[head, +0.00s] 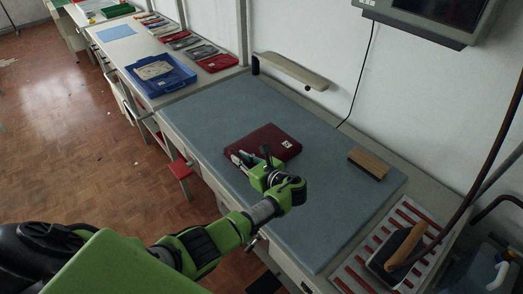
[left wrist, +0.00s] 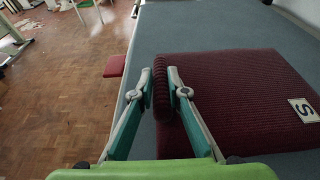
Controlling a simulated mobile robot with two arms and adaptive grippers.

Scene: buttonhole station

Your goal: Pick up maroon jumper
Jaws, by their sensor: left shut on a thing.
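The maroon jumper (head: 264,143) lies folded flat on the blue-grey work surface, a white tag with an "S" on its far right part. In the left wrist view the knitted jumper (left wrist: 245,95) fills the right half. My left gripper (head: 240,158) is at the jumper's near left edge. In the left wrist view its two fingers (left wrist: 163,92) are shut on a ribbed, rolled edge of the jumper. The jumper still appears to rest on the surface. My right gripper does not show.
A wooden brush-like block (head: 368,163) lies to the right on the padded surface (head: 330,215). An iron (head: 405,248) stands on a slatted rest at the lower right. A blue tray (head: 160,75) and several folded garments are at the back left. A narrow board (head: 290,70) sits by the wall.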

